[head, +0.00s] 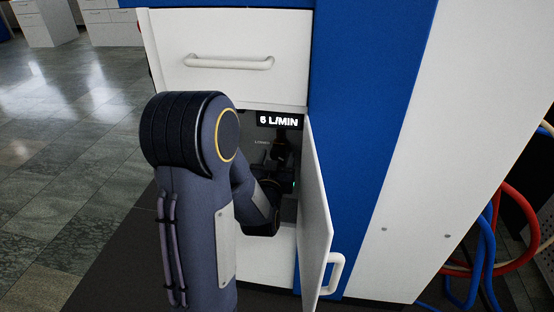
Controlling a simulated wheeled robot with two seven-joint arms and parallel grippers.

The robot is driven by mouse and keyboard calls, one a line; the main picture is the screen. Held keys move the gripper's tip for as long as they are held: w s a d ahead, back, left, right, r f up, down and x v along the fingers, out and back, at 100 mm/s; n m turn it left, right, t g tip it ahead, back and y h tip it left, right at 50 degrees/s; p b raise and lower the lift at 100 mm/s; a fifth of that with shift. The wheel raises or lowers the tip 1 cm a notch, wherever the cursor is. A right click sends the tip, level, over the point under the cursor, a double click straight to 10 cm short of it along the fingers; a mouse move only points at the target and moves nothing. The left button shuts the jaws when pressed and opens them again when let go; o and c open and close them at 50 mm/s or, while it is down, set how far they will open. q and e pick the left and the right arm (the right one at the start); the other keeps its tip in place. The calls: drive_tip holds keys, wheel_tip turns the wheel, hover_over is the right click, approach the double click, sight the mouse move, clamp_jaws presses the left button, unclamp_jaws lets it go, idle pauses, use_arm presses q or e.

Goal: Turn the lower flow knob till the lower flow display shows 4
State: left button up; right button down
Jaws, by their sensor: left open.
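A lit display (279,120) reading "6 L/MIN" shows at the top of the dark opening of a cabinet compartment. I cannot tell whether it is the upper or the lower flow display. Small faint lettering sits below it to the left. My left arm reaches into the compartment from the left. My left gripper (283,150) is inside, dark against the dark interior, just below the lit display; it is open. The flow knobs cannot be made out, so I cannot tell whether the gripper touches one. My right gripper is out of view.
The white compartment door (315,210) stands open on the right, with a white handle (335,273). A closed white drawer (235,52) is above the opening. Red and blue hoses (490,240) lie at the right. Free tiled floor (70,130) is at the left.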

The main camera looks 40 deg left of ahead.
use_arm(q)
drive_tip(key=c, duration=1)
drive_tip(key=shift+m, duration=0.3)
drive_tip(key=m, duration=0.3)
drive_tip(key=shift+m+p, duration=0.5)
drive_tip(key=shift+m, duration=1.6)
drive_tip(key=o, duration=1)
